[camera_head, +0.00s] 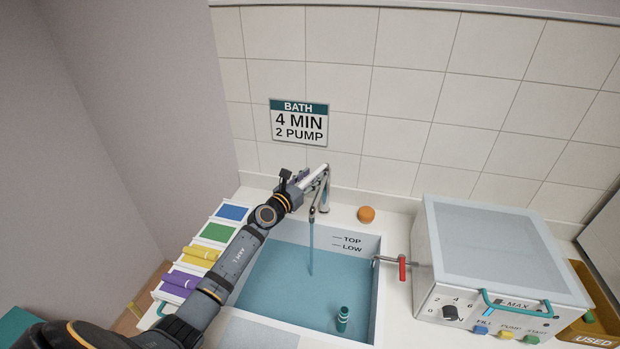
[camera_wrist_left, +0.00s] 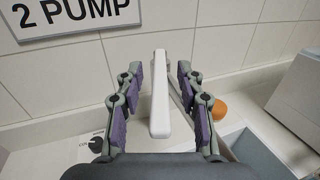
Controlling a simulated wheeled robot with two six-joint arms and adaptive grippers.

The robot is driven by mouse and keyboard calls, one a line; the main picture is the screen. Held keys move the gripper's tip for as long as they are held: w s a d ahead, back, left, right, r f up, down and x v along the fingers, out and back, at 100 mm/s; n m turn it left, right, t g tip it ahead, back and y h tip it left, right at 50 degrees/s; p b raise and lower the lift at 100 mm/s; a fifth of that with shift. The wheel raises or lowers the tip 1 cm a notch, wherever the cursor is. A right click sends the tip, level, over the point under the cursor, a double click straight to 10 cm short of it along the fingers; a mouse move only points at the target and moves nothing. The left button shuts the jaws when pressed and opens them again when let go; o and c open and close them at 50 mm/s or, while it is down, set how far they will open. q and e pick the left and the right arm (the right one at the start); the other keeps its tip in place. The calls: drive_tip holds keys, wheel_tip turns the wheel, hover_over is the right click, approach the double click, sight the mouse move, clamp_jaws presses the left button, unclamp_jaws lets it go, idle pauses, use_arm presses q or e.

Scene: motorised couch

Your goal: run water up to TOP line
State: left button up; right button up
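The sink basin (camera_head: 376,318) holds blue water (camera_head: 285,285). A stream (camera_head: 311,250) runs from the tap (camera_head: 322,190) into it. The TOP line (camera_head: 337,238) and LOW line (camera_head: 337,245) are on the basin's back wall. The water surface meets that wall below both lines. My left gripper (camera_head: 300,178) is at the tap's lever. In the left wrist view, the white lever (camera_wrist_left: 159,95) stands between my open left fingers (camera_wrist_left: 158,100), with a gap on each side. My right gripper is not in view.
A green cylinder (camera_head: 342,318) stands in the water. A red-handled valve (camera_head: 402,267) is at the basin's right, beside a grey machine (camera_head: 490,245). Coloured packs (camera_head: 216,232) line the left. A BATH sign (camera_head: 299,122) hangs above.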

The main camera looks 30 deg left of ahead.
use_arm(q)
drive_tip(key=s+a, duration=0.1)
drive_tip(key=s, duration=0.6)
drive_tip(key=shift+s, duration=0.25)
drive_tip(key=shift+w, duration=0.1)
drive_tip(key=shift+a, duration=0.1)
idle(4.1)
